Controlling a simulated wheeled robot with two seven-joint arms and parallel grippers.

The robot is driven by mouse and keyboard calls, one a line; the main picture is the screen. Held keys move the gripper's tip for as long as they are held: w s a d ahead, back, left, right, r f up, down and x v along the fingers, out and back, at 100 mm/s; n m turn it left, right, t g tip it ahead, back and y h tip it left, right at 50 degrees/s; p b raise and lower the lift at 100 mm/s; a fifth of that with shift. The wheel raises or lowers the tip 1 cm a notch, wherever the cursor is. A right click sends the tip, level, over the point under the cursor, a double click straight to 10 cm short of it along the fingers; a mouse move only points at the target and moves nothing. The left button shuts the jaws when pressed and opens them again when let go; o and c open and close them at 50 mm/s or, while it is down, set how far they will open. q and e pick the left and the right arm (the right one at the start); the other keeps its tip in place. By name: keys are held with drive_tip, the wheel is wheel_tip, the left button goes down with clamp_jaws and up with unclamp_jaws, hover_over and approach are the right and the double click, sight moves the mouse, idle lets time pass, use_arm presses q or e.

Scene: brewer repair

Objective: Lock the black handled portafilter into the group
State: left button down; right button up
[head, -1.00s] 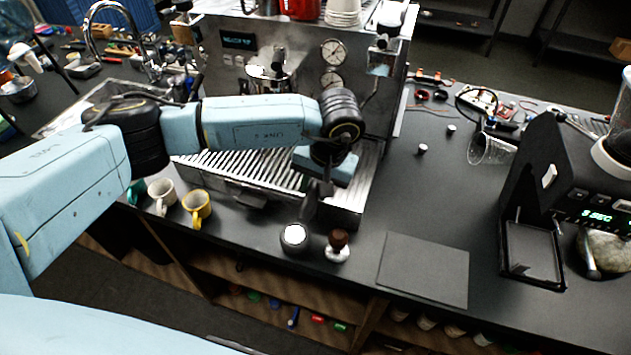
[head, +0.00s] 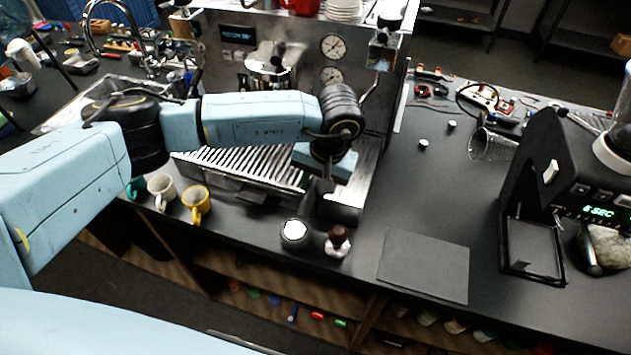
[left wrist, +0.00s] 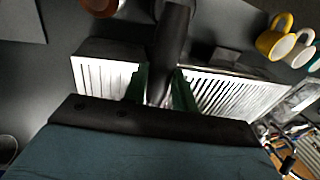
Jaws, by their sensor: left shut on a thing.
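The espresso machine (head: 240,150) stands at the back centre, with its chrome group (head: 268,72) on the front above the slatted drip tray (head: 235,172). My left gripper (head: 322,188) is over the tray's right front end, below and to the right of the group. In the left wrist view its two green fingers (left wrist: 163,88) are shut on the black handle (left wrist: 171,38) of the portafilter, one on each side. The basket end of the portafilter is hidden behind my gripper. My right gripper is in neither view.
Several mugs, one a yellow mug (head: 196,203), stand left in front of the machine. A round white-topped container (head: 294,232) and a brown-handled tamper (head: 338,241) stand near the counter edge. A dark mat (head: 424,268) and the grinder (head: 560,180) are at right.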

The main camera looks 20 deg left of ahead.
use_arm(q)
drive_tip(key=shift+f+b, duration=0.4)
drive_tip(key=shift+b, duration=0.05)
idle(0.3)
drive_tip(key=c, duration=1)
unclamp_jaws()
drive_tip(key=shift+c, duration=0.2)
drive_tip(key=b+v, duration=0.2)
drive_tip(key=v, duration=1.1)
drive_tip(key=shift+r, duration=0.2)
